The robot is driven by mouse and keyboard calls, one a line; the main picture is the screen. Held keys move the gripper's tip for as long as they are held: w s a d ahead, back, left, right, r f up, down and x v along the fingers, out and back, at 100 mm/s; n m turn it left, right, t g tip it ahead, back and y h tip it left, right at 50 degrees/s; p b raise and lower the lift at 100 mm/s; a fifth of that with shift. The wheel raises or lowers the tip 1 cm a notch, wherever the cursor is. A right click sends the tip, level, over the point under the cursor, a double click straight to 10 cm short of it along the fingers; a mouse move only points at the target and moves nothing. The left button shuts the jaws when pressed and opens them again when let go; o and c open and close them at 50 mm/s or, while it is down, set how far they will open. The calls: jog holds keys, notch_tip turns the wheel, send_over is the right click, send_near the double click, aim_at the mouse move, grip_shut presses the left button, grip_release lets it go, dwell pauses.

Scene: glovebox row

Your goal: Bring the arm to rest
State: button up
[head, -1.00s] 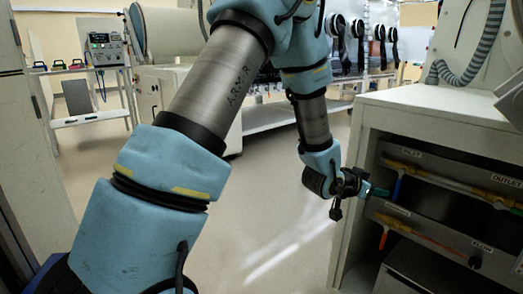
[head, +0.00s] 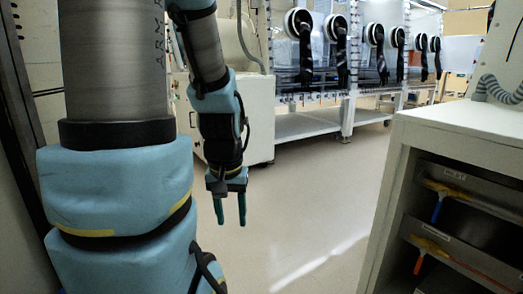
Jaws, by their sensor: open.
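My arm, in pale blue padding with grey metal links, fills the left side of the head view. My gripper (head: 230,210) hangs at its end with two teal fingers pointing down. The fingers are apart with nothing between them. The gripper is over open floor, clear of the white cabinet (head: 455,130) on the right.
The cabinet has open shelves with a blue-and-yellow handled item (head: 440,200) and an orange one (head: 425,250). A row of gloveboxes (head: 350,50) with black gloves stands at the back. The floor (head: 310,215) between is free. A dark frame edge stands at far left.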

notch_tip(320, 180, up, 29)
jog(key=p, duration=2.7)
